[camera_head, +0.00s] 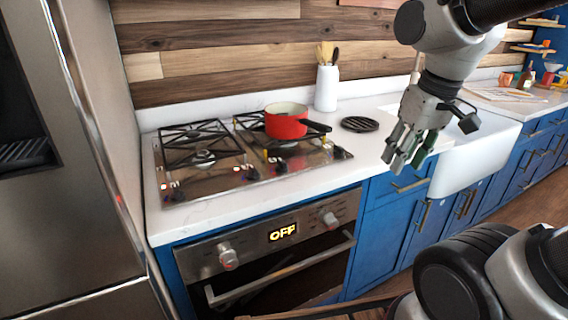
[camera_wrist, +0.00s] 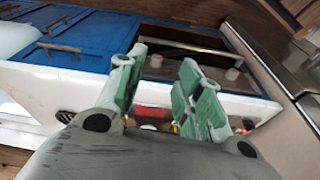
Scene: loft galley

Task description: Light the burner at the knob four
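A steel gas cooktop (camera_head: 215,178) is set in the white counter. Small knobs stand along its front edge; one (camera_head: 281,167) is near the front middle and a dark one (camera_head: 342,153) is at the right corner. I cannot read any numbers, so I cannot tell which is knob four. No flame shows. My gripper (camera_head: 403,160) hangs to the right of the cooktop, over the counter near the sink, touching nothing. In the wrist view its green-padded fingers (camera_wrist: 160,65) are apart and empty; they partly hide the cooktop.
A red pot (camera_head: 284,124) with a black handle sits on the rear right burner. A white utensil crock (camera_head: 326,88) and a round black trivet (camera_head: 360,124) are behind and right. The oven (camera_head: 228,258) below displays OFF. A steel fridge (camera_head: 85,140) is left; a white sink (camera_head: 470,150) is right.

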